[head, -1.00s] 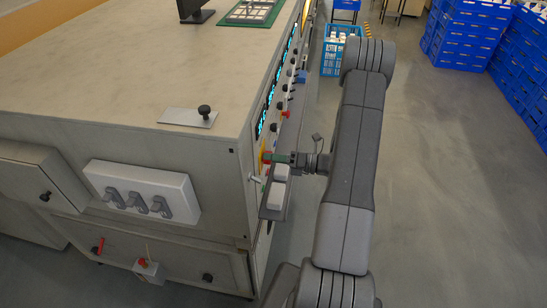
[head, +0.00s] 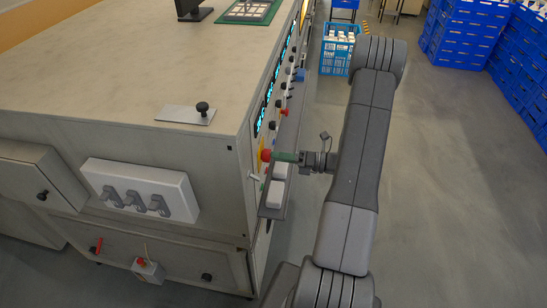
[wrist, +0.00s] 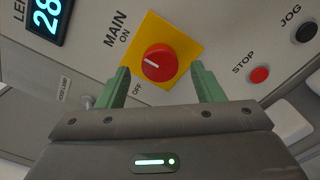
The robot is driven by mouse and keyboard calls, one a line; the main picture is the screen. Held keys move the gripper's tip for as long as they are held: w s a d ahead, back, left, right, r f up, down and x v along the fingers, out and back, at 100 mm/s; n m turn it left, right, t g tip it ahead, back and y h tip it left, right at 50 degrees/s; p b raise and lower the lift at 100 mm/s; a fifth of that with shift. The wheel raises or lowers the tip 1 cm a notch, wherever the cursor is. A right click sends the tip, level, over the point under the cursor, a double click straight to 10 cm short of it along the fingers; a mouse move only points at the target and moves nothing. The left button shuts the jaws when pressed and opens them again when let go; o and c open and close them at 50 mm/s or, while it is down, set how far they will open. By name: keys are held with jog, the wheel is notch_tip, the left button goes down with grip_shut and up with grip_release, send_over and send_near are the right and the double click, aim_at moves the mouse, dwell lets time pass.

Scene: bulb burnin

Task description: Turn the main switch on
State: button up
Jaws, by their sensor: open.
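The main switch is a red round knob (wrist: 158,62) on a yellow plate (wrist: 183,38), marked MAIN, with ON at upper left and OFF at lower left. A short white mark on the knob points left; I cannot tell exactly which label it lines up with. In the head view the red knob (head: 266,155) sticks out from the machine's front panel. My gripper (wrist: 163,78) is open, its green fingers on either side of and just short of the knob. It also shows in the head view (head: 285,157), in front of the knob; nothing is in it.
A red STOP button (wrist: 259,74) and a black JOG button (wrist: 304,32) sit right of the switch. A blue display (wrist: 47,14) is at upper left. A ledge (head: 290,130) runs along the panel below the controls. The floor to the right is clear up to blue crates (head: 470,40).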

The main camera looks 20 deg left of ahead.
aim_at(266, 155)
jog(key=b+v, duration=0.2)
jog(key=v, duration=0.9)
jog(key=shift+s, duration=0.1)
jog(key=p+x, duration=0.3)
jog(key=x, duration=1)
jog(key=shift+a, duration=0.45)
jog(key=shift+d, duration=0.1)
